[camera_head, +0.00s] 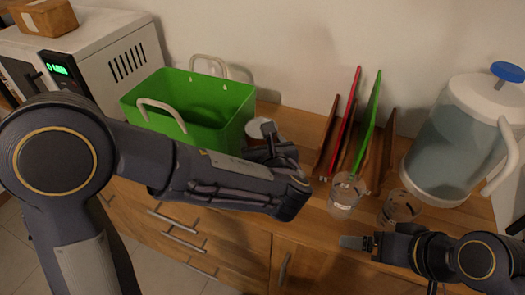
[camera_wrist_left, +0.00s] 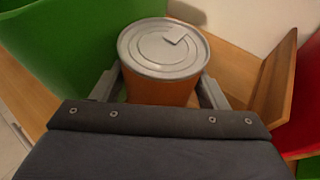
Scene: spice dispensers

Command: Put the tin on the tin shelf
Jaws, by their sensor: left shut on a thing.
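The tin (camera_wrist_left: 163,50) has a grey lid and an orange-brown side in the left wrist view. In the head view only part of it (camera_head: 257,127) shows, just right of the green basket. My left gripper (camera_head: 270,139) is shut on the tin, with one finger (camera_wrist_left: 212,92) on each side of it. Its lower part is hidden, so I cannot tell whether it touches the counter. My right gripper (camera_head: 358,242) is over the counter's front edge, apart from the tin; its jaw gap is unclear. I cannot make out a tin shelf.
The green basket (camera_head: 215,105) stands close left of the tin. A wooden rack (camera_head: 326,140) with red (camera_head: 346,115) and green boards (camera_head: 368,120) stands right. Two clear cups (camera_head: 345,196) (camera_head: 398,208) and a large jug (camera_head: 455,135) are farther right. A microwave (camera_head: 110,60) is at left.

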